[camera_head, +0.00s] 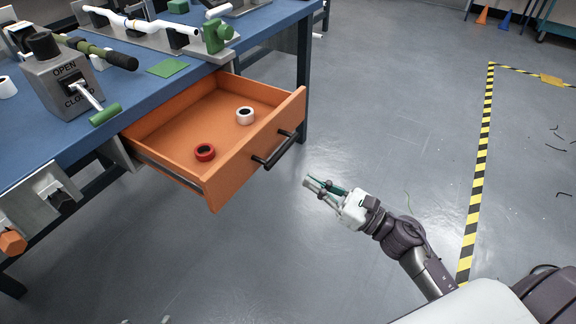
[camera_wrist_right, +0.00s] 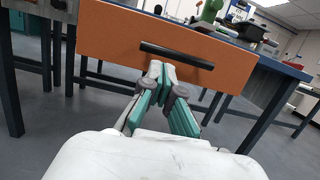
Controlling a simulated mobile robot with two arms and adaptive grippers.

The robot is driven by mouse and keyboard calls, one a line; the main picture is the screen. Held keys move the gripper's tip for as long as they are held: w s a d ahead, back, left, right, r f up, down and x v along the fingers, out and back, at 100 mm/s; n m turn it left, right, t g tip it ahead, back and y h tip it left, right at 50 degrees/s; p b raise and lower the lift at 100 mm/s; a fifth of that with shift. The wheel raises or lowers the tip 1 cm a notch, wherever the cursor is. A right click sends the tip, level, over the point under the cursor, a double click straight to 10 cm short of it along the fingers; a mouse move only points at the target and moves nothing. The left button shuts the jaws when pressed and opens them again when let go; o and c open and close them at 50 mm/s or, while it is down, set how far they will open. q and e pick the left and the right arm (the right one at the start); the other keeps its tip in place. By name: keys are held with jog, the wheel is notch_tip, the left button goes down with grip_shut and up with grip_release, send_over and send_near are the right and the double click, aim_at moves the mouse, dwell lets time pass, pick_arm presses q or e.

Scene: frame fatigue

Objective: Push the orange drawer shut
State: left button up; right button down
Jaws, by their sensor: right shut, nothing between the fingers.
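The orange drawer (camera_head: 232,170) is pulled out from under the blue workbench, with a black bar handle (camera_head: 275,150) on its front. A red tape roll (camera_head: 205,152) and a white tape roll (camera_head: 245,116) lie inside it. My right gripper (camera_head: 308,182) is shut and empty, out in front of the drawer front and apart from it in the head view. In the right wrist view the drawer front (camera_wrist_right: 110,38) faces me, and the gripper tips (camera_wrist_right: 160,68) appear just below the handle (camera_wrist_right: 176,55). My left gripper is not in view.
The blue workbench (camera_head: 150,60) carries a grey open/close lever box (camera_head: 65,82) and a green-and-white pipe assembly. A bench leg (camera_head: 303,90) stands at the drawer's right.

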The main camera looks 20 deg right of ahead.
aim_at(206, 138)
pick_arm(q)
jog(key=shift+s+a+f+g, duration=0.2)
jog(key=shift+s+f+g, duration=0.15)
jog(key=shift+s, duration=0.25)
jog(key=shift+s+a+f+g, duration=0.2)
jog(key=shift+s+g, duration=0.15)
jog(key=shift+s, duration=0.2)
pick_arm(e)
jog(key=x, duration=0.7)
